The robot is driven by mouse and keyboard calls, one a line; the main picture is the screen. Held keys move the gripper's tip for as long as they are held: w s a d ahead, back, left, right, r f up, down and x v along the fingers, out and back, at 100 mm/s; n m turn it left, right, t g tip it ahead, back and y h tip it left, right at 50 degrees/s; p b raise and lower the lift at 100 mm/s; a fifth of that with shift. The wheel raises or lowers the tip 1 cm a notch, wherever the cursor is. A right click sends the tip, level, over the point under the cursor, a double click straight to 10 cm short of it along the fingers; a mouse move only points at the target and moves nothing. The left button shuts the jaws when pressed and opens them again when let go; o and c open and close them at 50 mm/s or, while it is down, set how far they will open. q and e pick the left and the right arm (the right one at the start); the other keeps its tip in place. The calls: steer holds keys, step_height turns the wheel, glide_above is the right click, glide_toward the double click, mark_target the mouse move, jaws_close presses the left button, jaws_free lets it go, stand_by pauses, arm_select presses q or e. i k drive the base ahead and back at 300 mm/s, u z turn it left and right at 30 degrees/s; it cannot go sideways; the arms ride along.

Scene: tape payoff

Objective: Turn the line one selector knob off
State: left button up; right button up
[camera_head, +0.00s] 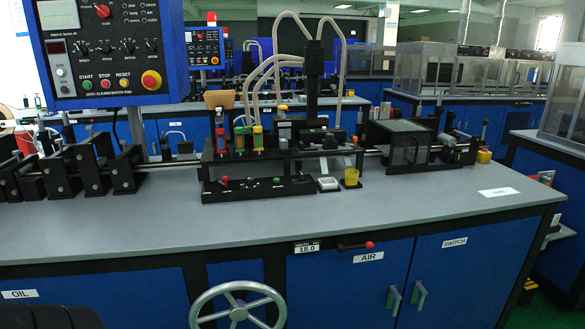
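A blue control panel (55,100) stands at the upper left. A large red knob (102,11) sits near its top, cut close by the frame edge. A row of small black selector knobs (105,47) runs across its middle. The small labels are too blurred to tell which knob is line one, or which way each one points. Below the row are a green start button (86,85), a red stop button (104,84), a yellow reset button (122,82) and a red emergency button (151,80) on a yellow ring. Neither of my grippers is in view.
A long grey bench (240,222) with blue cabinets spans the view. A black tape machine (285,150) with hoses stands on it, with black roller blocks (95,165) at the left. A grey handwheel (238,308) is at the bottom front. The bench front is clear.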

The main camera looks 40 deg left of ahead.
mark_target(250, 180)
steer(key=u, duration=0.3)
steer(key=i, duration=1.1)
steer(key=u, duration=0.65)
